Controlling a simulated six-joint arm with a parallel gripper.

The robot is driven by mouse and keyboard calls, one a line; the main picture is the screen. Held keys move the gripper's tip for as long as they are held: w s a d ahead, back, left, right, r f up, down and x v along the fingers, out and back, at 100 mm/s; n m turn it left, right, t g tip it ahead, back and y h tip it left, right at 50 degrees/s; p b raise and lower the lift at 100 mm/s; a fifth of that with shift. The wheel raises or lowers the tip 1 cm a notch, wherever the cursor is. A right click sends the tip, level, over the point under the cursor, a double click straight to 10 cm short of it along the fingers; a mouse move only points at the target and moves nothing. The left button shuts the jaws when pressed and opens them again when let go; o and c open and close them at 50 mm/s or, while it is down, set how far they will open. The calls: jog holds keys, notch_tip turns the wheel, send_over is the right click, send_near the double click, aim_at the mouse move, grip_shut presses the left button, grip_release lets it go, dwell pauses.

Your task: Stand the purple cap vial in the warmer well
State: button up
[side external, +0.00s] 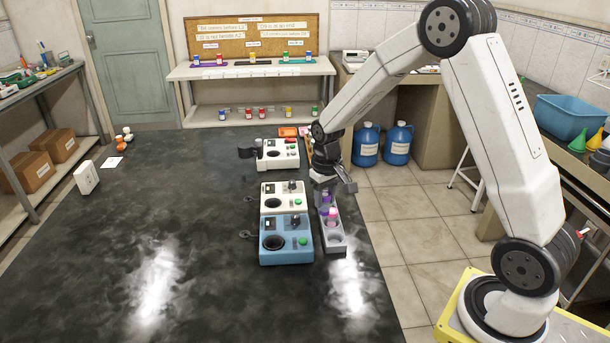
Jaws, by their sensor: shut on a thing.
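My gripper (327,190) points down over the far end of a narrow grey-lilac rack (334,244) and is shut on a vial with a purple cap (326,198). The fingers partly hide this vial, and I cannot tell whether its base is still inside the rack. A second pinkish-purple topped vial (332,212) shows just nearer, in the rack. Left of the rack stand a blue bench unit (287,251) and a white bench unit (272,206), each with a dark round well and a green knob. I cannot tell which is the warmer.
Another white unit (278,155) stands farther back, left of my arm. Small dark lids or arms stick out left of the units. Orange trays (288,132) lie behind.

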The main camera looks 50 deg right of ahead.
jog(key=w+a+r, duration=0.1)
jog(key=w, duration=1.5)
jog(key=shift+w+a+n, duration=0.3)
jog(key=shift+a+n, duration=0.1)
jog(key=shift+r, duration=0.1)
jog(key=shift+f, duration=0.2)
jog(key=shift+f, duration=1.9)
jog(key=shift+f, duration=1.75)
dwell(1.2)
jog(key=o, duration=1.3)
jog(key=shift+r, duration=0.2)
